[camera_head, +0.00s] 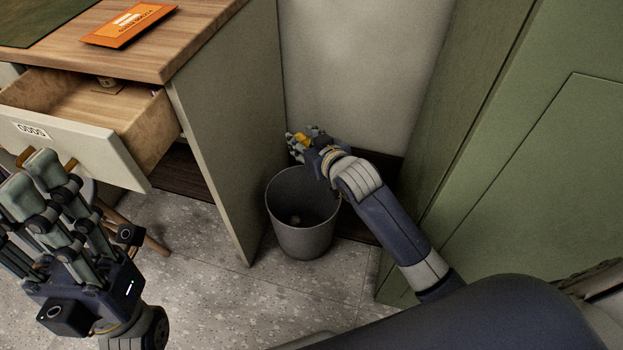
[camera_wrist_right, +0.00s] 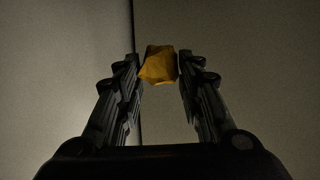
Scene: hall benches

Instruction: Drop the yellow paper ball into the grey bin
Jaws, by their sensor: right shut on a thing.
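The yellow paper ball (camera_head: 301,140) is pinched between the fingertips of my right gripper (camera_head: 303,138). In the right wrist view the crumpled ball (camera_wrist_right: 158,65) sits between the two finger tips. The grey bin (camera_head: 302,238) stands on the floor between the desk's side panel and the green cabinet. My right gripper is above the bin's back rim, with the ball near the wall side.
A wooden desk (camera_head: 195,45) holds an orange envelope (camera_head: 128,25). Its drawer (camera_head: 85,160), labelled ODDS, is pulled open. A green cabinet (camera_head: 520,170) stands at the right. Speckled floor (camera_head: 200,250) is free in front of the bin. A stool leg (camera_head: 148,240) shows at left.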

